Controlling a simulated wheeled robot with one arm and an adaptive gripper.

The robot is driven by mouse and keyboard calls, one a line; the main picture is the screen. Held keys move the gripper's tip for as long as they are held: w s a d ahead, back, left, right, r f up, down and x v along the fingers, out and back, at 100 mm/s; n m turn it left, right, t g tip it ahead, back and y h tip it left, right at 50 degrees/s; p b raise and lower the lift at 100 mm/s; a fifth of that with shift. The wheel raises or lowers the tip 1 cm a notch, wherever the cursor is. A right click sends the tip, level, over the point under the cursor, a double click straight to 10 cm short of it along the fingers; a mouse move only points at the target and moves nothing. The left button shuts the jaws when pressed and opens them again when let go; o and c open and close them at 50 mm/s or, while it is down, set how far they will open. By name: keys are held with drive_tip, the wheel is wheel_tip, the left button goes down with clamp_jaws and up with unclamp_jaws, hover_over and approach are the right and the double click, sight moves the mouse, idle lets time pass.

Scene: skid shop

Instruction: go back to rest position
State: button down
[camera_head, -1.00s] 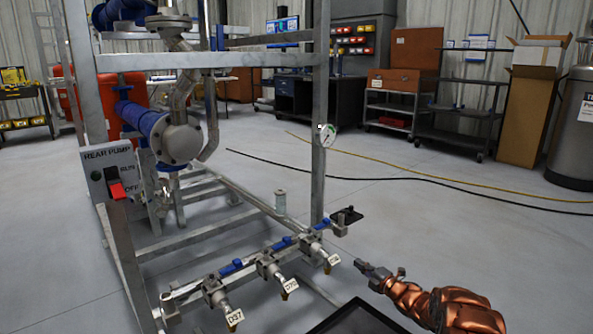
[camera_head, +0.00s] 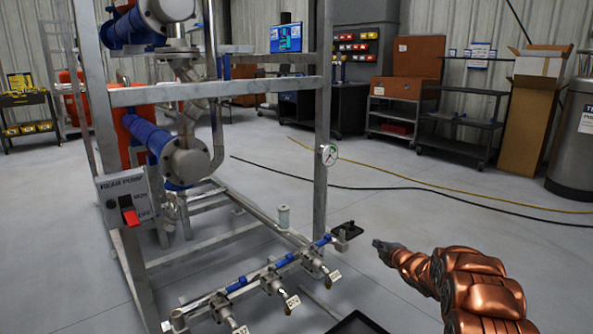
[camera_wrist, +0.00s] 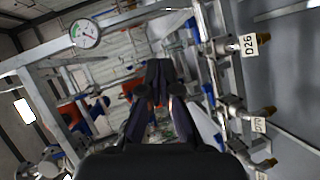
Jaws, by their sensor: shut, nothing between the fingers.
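My gripper (camera_head: 380,246) is at the end of my copper-coloured arm, at the lower right of the head view. It is shut and empty, in front of open floor to the right of the metal skid frame (camera_head: 321,130). In the wrist view my gripper (camera_wrist: 160,68) points toward the skid, with its dark fingers together. It appears apart from the valves and the gauge.
A black and a yellow cable (camera_head: 400,176) cross the floor. Carts and a cardboard box (camera_head: 525,120) stand behind.

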drive_tip(key=s+d+r+m+g+h+p, duration=0.1)
drive_tip(key=s+r+m+g+h+p, duration=0.3)
drive_tip(key=s+r+p, duration=0.7)
drive_tip(key=s+d+r+m+g+h+p, duration=0.2)
drive_tip(key=s+r+m+p, duration=0.35)
drive_tip(key=r, duration=0.95)
drive_tip(key=s+a+r+m+g+p, duration=0.3)
drive_tip(key=s+r+p, duration=0.4)
drive_tip(key=s, duration=1)
drive_tip(key=s+a+r+m+g+y+p, duration=0.1)
drive_tip(key=s+a+r+m+g+p, duration=0.2)
drive_tip(key=s, duration=1.5)
drive_tip(key=s+a+r+m+g+y+p, duration=0.1)
drive_tip(key=s+a+r+m+g+p, duration=0.2)
drive_tip(key=s, duration=1.4)
drive_tip(key=a+r+g+p, duration=0.1)
drive_tip(key=a+r+p, duration=0.3)
drive_tip(key=r+p, duration=0.3)
drive_tip(key=shift+s+r+g+p, duration=0.3)
drive_tip(key=shift+s+r+p, duration=0.05)
drive_tip(key=shift+r, duration=0.6)
